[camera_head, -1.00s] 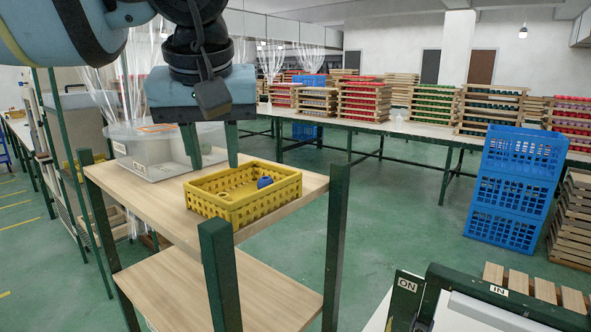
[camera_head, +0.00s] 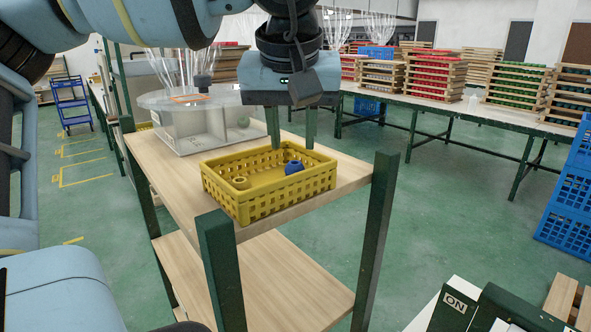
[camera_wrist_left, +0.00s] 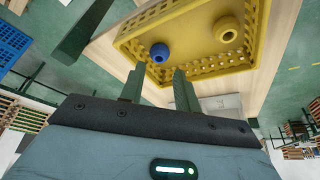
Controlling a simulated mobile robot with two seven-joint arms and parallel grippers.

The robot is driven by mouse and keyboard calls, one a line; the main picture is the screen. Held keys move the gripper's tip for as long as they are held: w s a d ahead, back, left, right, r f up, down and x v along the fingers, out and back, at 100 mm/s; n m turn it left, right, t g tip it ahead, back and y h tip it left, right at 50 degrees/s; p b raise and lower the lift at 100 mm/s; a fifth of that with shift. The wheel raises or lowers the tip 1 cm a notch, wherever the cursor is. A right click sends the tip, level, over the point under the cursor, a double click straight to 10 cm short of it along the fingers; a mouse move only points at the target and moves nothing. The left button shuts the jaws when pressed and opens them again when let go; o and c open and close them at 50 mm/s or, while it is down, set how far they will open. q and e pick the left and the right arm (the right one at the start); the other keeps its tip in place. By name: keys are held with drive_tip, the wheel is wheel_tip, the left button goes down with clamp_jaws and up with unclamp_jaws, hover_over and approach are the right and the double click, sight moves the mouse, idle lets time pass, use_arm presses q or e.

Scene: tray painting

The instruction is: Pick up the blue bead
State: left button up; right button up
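The blue bead (camera_head: 293,167) lies in the right part of the yellow basket (camera_head: 270,201), which stands on the wooden shelf top. A yellow bead (camera_head: 240,183) lies in the basket's left part. In the left wrist view the blue bead (camera_wrist_left: 159,52) is just beyond the fingertips, near the basket's wall (camera_wrist_left: 200,70), and the yellow bead (camera_wrist_left: 226,30) is to its right. My left gripper (camera_head: 292,146) hangs open and empty above the basket's back side, its fingers (camera_wrist_left: 156,72) apart. My right gripper is not in view.
A grey container with a clear round lid (camera_head: 195,124) stands behind the basket. Green posts (camera_head: 376,240) rise at the shelf corners (camera_head: 220,270). The shelf's wood around the basket is mostly clear. Blue crates (camera_head: 570,200) and a long table with stacked racks are farther right.

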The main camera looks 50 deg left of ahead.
sight(295, 171)
use_arm(q)
drive_tip(key=shift+x, duration=2.6)
drive_tip(key=shift+d, duration=0.2)
drive_tip(key=c, duration=0.6)
